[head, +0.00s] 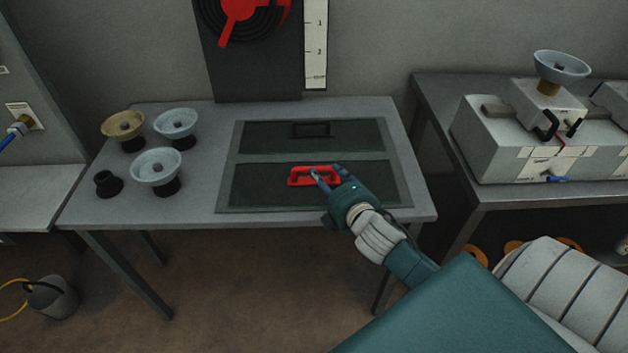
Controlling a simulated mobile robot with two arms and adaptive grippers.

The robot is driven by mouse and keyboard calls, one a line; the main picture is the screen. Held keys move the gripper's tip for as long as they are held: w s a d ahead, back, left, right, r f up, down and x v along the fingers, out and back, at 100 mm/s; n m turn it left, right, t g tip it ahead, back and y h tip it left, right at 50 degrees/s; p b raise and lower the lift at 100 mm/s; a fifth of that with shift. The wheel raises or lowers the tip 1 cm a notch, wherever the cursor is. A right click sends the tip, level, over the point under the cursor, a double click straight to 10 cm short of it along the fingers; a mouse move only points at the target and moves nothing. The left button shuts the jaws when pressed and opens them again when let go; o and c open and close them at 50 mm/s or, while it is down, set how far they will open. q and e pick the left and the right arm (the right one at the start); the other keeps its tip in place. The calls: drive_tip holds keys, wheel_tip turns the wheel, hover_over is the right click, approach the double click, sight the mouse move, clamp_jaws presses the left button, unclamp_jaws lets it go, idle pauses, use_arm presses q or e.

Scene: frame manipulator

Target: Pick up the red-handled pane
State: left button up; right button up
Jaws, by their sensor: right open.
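The red-handled pane (260,192) is a dark panel in the front half of a grey frame (228,180) on the table. Its red handle (300,178) stands up near the middle of the pane. My right gripper (326,173) is at the right part of the red handle, with its fingers open. I cannot tell whether the fingers touch the handle or straddle it. A second dark pane (265,136) with a black handle (311,130) lies in the back half of the frame. My left gripper is not in view.
Several bowl-topped pieces, such as a pale blue one (157,167) and a tan one (123,125), stand on the table (200,205) left of the frame. A side table with a white box (500,150) is at the right. A bucket (52,298) stands on the floor.

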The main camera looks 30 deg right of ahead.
sight(317, 168)
drive_tip(key=x, duration=0.6)
drive_tip(key=p+x, duration=0.1)
drive_tip(key=x, duration=0.1)
drive_tip(key=shift+w+a+f, duration=0.1)
drive_tip(key=shift+w+a, duration=0.05)
drive_tip(key=shift+a, duration=0.2)
clamp_jaws()
drive_tip(key=shift+r, duration=0.25)
